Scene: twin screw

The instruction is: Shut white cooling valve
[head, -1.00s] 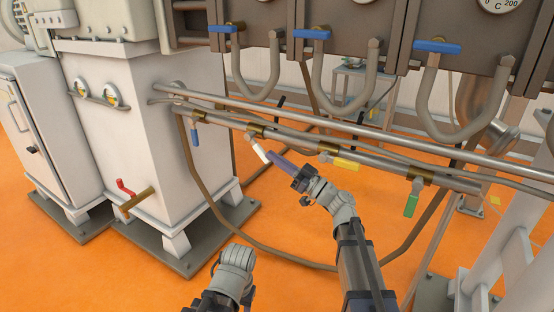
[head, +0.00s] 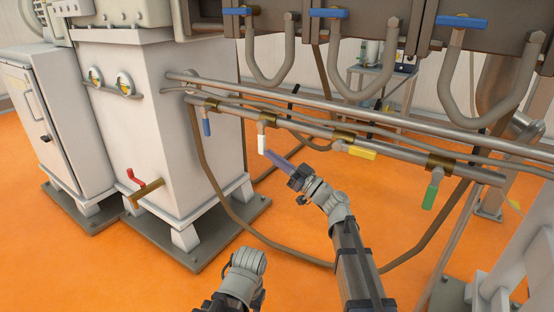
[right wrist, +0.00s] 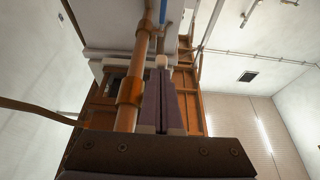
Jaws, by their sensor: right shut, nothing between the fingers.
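The white valve handle (head: 261,145) hangs down, across the line of the lower pipe, from a brass valve body (head: 269,122). My right gripper (head: 269,155) is shut and empty, with its purple fingers pointing up and left. Its tips are just below and right of the white handle; I cannot tell whether they touch it. In the right wrist view, the light end of the handle (right wrist: 161,62) shows just beyond the shut fingertips (right wrist: 161,85). My left wrist is low in the head view, but its gripper fingers are not visible.
On the same pipe (head: 305,129) are a blue handle (head: 206,124) and a green handle (head: 430,194), both hanging down, and a yellow handle (head: 361,152) lying along it. A white cabinet (head: 150,120) stands left. A brown hose (head: 240,225) loops below. Orange floor is open.

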